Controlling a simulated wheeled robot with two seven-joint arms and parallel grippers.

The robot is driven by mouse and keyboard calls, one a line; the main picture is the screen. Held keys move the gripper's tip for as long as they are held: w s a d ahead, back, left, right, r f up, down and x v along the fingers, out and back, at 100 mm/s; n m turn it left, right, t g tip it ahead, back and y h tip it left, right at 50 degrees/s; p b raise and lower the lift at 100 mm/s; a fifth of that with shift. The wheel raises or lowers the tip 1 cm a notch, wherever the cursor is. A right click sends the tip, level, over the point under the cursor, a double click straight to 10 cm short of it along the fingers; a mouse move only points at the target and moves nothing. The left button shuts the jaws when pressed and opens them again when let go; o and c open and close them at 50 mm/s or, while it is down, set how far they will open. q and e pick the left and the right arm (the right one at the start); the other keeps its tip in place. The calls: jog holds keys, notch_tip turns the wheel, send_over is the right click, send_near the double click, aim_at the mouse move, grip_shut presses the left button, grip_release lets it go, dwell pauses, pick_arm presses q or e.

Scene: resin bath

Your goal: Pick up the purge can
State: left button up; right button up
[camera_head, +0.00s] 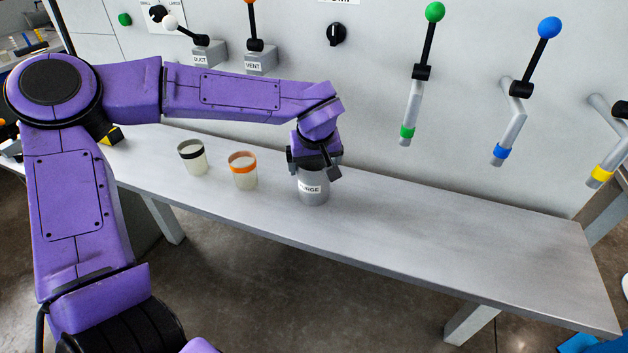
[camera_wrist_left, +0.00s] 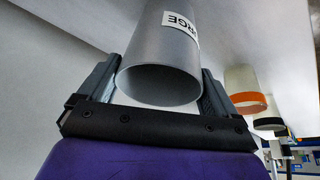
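The purge can (camera_head: 314,196) is a grey metal cylinder with a white label. It stands upright on the bench, its upper part partly hidden by my left gripper (camera_head: 316,168), which reaches down on it from above. In the left wrist view the can (camera_wrist_left: 160,75) lies between the two fingers of my left gripper (camera_wrist_left: 162,80), one on each side, close against its wall. No clear gap shows, but I cannot tell whether the fingers press on it. My right gripper is in neither view.
The grey bench (camera_head: 430,230) is clear right of the can. A cup with an orange band (camera_head: 243,176) and a cup with a black band (camera_head: 194,162) stand to its left. Green (camera_head: 421,72), blue (camera_head: 515,90) and yellow (camera_head: 610,160) marked levers project from the wall behind.

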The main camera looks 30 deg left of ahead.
pick_arm(q)
jog(key=c, duration=1)
